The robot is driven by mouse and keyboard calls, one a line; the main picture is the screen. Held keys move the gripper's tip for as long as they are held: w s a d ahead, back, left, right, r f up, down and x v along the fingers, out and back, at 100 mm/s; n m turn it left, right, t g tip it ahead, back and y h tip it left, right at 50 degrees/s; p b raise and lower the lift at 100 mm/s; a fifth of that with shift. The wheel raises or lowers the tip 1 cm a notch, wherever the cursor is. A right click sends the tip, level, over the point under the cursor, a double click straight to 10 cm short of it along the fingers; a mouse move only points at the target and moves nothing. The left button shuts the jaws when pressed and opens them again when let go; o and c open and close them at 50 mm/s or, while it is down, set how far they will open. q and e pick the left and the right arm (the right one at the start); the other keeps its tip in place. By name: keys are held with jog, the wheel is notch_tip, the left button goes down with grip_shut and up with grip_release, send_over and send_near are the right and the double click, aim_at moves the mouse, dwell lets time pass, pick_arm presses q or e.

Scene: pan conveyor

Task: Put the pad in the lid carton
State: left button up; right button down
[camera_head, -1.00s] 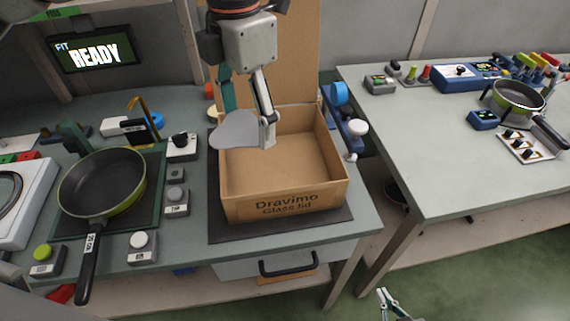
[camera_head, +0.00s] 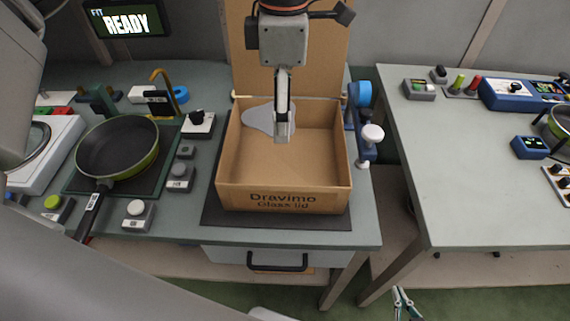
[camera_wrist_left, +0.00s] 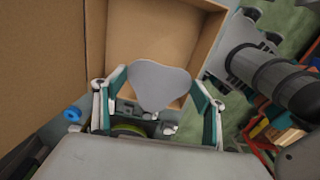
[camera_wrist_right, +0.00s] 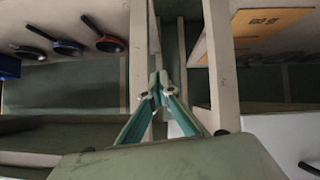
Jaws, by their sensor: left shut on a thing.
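The lid carton (camera_head: 235,196), brown and labelled "Dravimo Glass lid", stands open on a dark mat with its tall flap up at the back. My left gripper (camera_head: 282,132) is over it, pointing down, shut on the thin grey pad (camera_head: 257,117). The pad lies within the carton's outline near the back left; its height above the carton floor is hard to tell. In the left wrist view, the pad (camera_wrist_left: 158,85) sits between the fingers, with the carton (camera_wrist_left: 205,55) beyond. My right gripper (camera_head: 400,299) is low in front of the tables; its fingers (camera_wrist_right: 158,88) meet, empty.
A black pan (camera_head: 118,148) rests on a green mat left of the carton, with several small button boxes between. A blue device with a white knob (camera_head: 372,133) stands close at the carton's right. A second table (camera_head: 440,170) is at the right, across a gap.

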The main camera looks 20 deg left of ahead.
pick_arm(q)
jog(key=b, duration=0.1)
send_over(282, 174)
notch_tip(282, 174, down, 12)
jog(key=shift+s+r, duration=0.1)
jog(key=shift+f, duration=0.75)
notch_tip(282, 174, down, 3)
jog(key=shift+f+b, duration=0.2)
jog(key=shift+b, duration=0.15)
jog(key=shift+f, duration=0.1)
jog(key=shift+f, duration=0.15)
jog(key=o, duration=0.7)
